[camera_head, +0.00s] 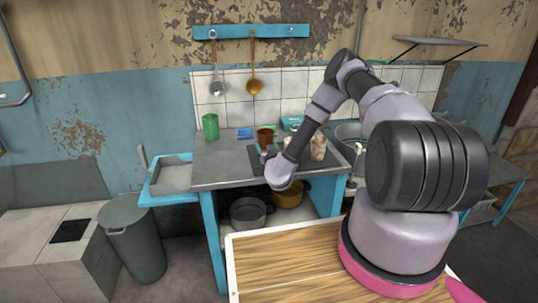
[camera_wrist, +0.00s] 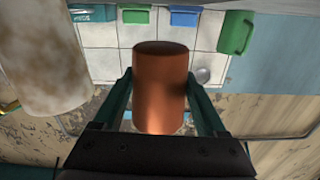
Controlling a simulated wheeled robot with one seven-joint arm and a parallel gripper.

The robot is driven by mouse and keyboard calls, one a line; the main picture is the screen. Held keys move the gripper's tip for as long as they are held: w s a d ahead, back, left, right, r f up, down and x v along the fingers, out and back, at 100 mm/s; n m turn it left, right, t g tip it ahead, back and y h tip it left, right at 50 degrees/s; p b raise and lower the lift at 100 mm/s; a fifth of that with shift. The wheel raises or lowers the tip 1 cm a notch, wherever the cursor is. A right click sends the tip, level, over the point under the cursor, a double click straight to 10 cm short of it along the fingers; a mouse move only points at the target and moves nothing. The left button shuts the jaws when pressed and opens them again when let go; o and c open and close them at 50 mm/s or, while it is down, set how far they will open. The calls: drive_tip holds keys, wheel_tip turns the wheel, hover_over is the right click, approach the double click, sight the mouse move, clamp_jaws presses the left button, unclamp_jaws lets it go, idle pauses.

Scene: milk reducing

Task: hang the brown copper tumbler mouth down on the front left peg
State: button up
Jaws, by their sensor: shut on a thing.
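The brown copper tumbler (camera_head: 265,136) is above the worktop in the head view, at the end of my arm. In the wrist view the tumbler (camera_wrist: 160,100) fills the space between the two green fingers of my gripper (camera_wrist: 159,82), which is shut on its sides. A dark round end of the tumbler points to the top of the wrist picture; I cannot tell whether it is the mouth or the base. My gripper (camera_head: 268,151) is small and partly hidden by the wrist in the head view. I cannot make out the front left peg in either view.
A mottled whitish container (camera_head: 318,147) stands to the right of the tumbler and looms close at left in the wrist view (camera_wrist: 40,65). A green mug (camera_head: 210,126), a blue item (camera_head: 244,133) and a teal box (camera_head: 291,122) stand at the back. The worktop's left front (camera_head: 220,168) is clear.

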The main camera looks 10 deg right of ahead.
drive_tip(key=shift+d+f, duration=0.15)
drive_tip(key=shift+f, duration=1.9)
drive_tip(key=o, duration=1.3)
drive_tip(key=shift+f, duration=0.15)
